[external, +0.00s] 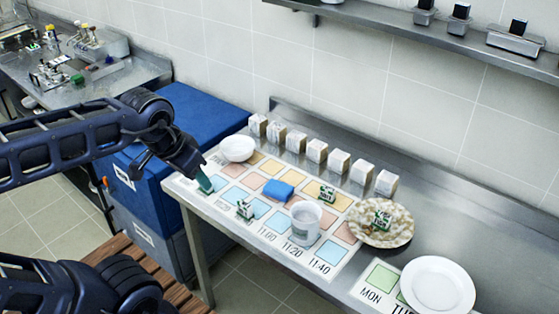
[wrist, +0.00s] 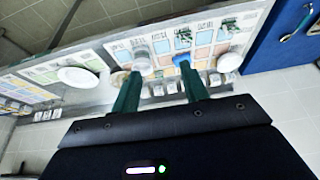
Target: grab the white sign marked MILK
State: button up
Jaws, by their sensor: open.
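Several small white blocks or cards stand in a row along the back of the steel table, from the left one (external: 257,125) to the right one (external: 386,183). Their lettering is too small to read, so I cannot tell which is marked MILK. Small green-and-white pieces also sit on the chart, one at its front left (external: 245,209) and one farther right (external: 327,192); their marks are unreadable too. My gripper (external: 204,184) is above the table's left end, apart from the row. In the wrist view its green fingers (wrist: 158,76) are spread and empty.
The colored chart (external: 335,254) holds a white bowl (external: 238,148), a blue block (external: 278,190) and a white cup (external: 305,222). To the right are a patterned plate (external: 400,237) with a green-and-white piece and a white plate (external: 438,285). A blue box (external: 205,112) stands left; a shelf (external: 420,25) hangs above.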

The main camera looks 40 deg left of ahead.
jog(key=n+g, duration=0.5)
jog(key=n, duration=1.2)
send_over(244, 204)
notch_tip(244, 204, down, 21)
jog(key=shift+w+a+f, duration=0.1)
jog(key=shift+w+f, duration=0.2)
jog(key=shift+f, duration=0.35)
jog(key=shift+s+f, duration=0.2)
jog(key=shift+f, duration=5.05)
jog(key=shift+c, duration=0.3)
grip_shut()
